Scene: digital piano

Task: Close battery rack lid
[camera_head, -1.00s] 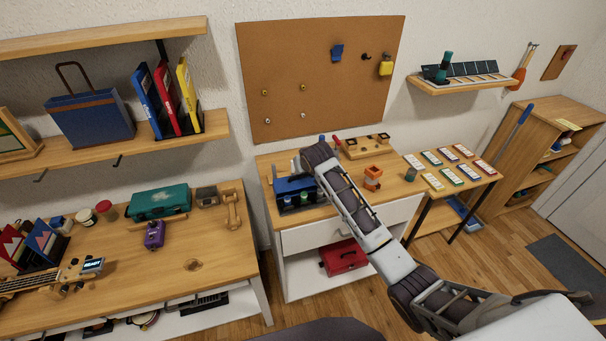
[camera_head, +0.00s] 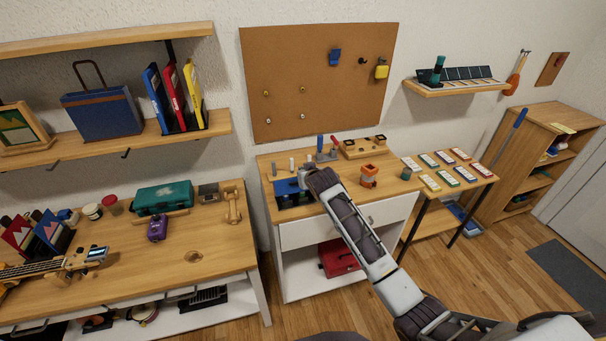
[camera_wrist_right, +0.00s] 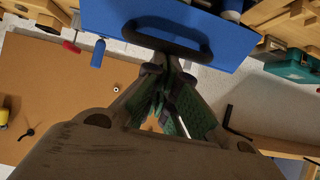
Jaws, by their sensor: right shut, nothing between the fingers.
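The battery rack (camera_head: 294,202) stands on the left part of the white-fronted workbench, partly hidden by my right arm. Its blue lid (camera_head: 285,187) shows its broad face in the head view; I cannot tell whether it is fully down. In the right wrist view the blue lid (camera_wrist_right: 240,42) fills the top, with a dark loop handle (camera_wrist_right: 152,44) on it. My right gripper (camera_wrist_right: 166,62) is shut and empty, with its fingertips close to the handle; contact is unclear. In the head view, the right gripper is largely hidden at the rack. My left gripper is not in view.
Behind the rack stand small cylinders and red and blue-handled tools (camera_head: 326,148). An orange holder (camera_head: 368,175) and a wooden tray (camera_head: 362,147) are to the right. A red toolbox (camera_head: 338,258) sits on the lower shelf. The bench's right front is clear.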

